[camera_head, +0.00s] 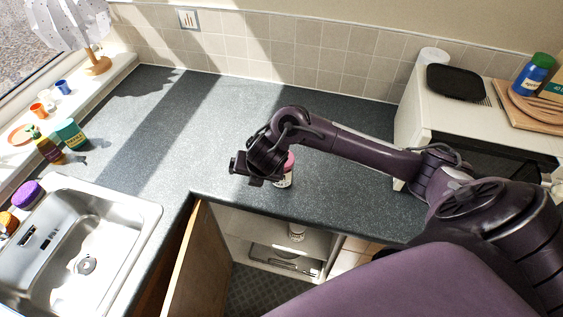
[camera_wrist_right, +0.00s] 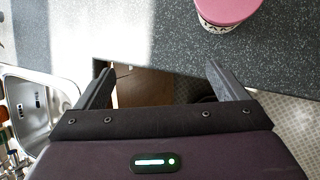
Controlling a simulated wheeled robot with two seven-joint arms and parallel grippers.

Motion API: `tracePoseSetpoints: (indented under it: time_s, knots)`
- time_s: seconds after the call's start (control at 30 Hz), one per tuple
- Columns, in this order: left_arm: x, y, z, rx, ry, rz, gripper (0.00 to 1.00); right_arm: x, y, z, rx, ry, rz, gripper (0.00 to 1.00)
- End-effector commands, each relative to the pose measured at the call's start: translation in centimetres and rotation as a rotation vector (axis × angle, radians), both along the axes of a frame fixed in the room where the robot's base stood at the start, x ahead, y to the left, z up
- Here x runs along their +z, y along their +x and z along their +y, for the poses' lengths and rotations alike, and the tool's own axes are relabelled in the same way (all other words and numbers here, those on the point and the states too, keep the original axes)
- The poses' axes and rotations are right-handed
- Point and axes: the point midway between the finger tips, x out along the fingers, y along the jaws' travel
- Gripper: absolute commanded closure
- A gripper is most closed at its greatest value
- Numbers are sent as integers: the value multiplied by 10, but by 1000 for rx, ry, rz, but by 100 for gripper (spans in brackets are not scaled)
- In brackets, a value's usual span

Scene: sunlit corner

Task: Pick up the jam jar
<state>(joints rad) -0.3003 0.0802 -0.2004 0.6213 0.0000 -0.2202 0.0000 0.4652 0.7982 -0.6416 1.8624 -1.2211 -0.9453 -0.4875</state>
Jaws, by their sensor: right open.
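The jam jar, with a pink lid (camera_head: 288,160) and a pale patterned body, stands on the dark worktop (camera_head: 330,205) near its front edge, partly hidden behind my right wrist. In the right wrist view its pink lid (camera_wrist_right: 228,9) is at the top right, cut by the picture's edge, beyond the right fingertip. My right gripper (camera_head: 238,166) is left of the jar in the head view, apart from it. In the right wrist view the right gripper (camera_wrist_right: 160,72) is open, with nothing between its fingers. My left gripper is out of view.
A metal sink (camera_head: 90,240) is at the left, with several bottles and cups by the window. A cabinet door (camera_head: 203,262) hangs open below the worktop. A white oven (camera_head: 418,112) with a board on top stands at the right. The worktop behind the jar is clear.

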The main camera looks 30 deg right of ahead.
Motion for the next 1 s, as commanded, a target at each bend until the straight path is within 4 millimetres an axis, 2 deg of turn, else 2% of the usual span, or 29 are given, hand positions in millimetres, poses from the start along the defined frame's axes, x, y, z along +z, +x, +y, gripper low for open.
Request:
tracePoseSetpoints:
  time_s: [0.03,0.1,0.23,0.33,0.67,0.77,0.9,1.0]
  knots:
    - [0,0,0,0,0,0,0,5,6,-29,42,-77,29,8]
    - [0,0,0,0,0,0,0,9,7,-58,88,-149,78,8]
    - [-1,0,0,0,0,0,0,15,5,-90,131,-220,139,8]
    - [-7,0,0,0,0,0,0,9,5,-97,139,-233,155,8]
    - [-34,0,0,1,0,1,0,-28,18,-102,138,-228,158,8]
    - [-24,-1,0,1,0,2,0,-33,24,-104,138,-231,158,8]
    - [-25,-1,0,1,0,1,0,-50,30,-108,137,-232,157,8]
    - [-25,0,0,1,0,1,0,-54,33,-109,138,-232,155,8]
